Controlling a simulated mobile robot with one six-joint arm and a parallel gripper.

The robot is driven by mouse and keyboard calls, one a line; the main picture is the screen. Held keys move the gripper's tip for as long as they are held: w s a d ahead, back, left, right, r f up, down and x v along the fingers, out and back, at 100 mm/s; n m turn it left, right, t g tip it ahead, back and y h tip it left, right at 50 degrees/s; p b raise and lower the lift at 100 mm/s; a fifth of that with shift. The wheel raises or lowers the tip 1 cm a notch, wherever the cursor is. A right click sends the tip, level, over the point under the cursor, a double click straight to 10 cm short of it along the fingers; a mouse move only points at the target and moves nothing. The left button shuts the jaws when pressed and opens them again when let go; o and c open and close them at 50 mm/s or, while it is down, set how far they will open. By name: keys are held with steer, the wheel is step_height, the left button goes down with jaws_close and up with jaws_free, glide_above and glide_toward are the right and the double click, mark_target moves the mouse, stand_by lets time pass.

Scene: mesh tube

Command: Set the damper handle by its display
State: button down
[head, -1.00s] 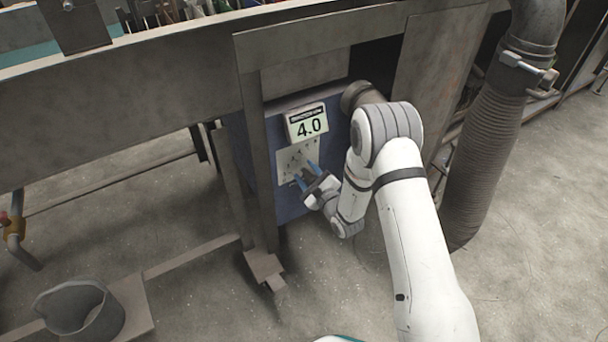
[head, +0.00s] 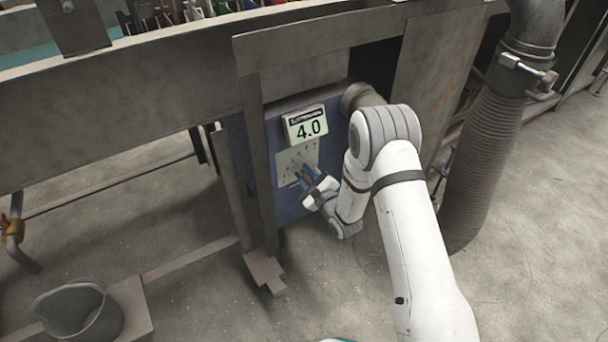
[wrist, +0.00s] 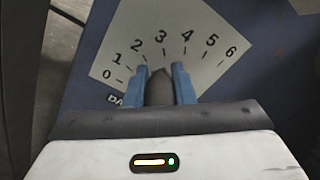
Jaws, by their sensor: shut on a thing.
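The display (head: 307,125) on the blue panel reads 4.0; the small label above the number is too blurred to read. Below it is a pale scale plate (head: 290,160). In the wrist view the scale plate (wrist: 115,40) carries the numbers 0 to 6 in an arc. The dark damper handle (wrist: 160,88) stands between the blue fingers of my gripper (wrist: 160,72). My gripper is shut on it; its tip appears below the 3, but I cannot tell the exact setting. In the head view my gripper (head: 302,175) is at the plate, and the handle is hard to make out.
A grey metal post (head: 260,170) stands just left of the panel. A ribbed hose (head: 485,160) hangs to the right of my arm. A grey bucket (head: 80,312) stands at the lower left.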

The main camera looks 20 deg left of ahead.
steer(key=shift+w+d+r+m, duration=0.15)
steer(key=shift+d+r+m, duration=0.05)
steer(key=shift+m, duration=0.3)
steer(key=c, duration=1.2)
jaws_free()
steer(key=shift+c, duration=0.2)
steer(key=p+v, duration=0.2)
steer(key=v, duration=0.5)
steer(key=shift+s+d, duration=0.25)
steer(key=shift+d, duration=0.05)
stand_by(0.6)
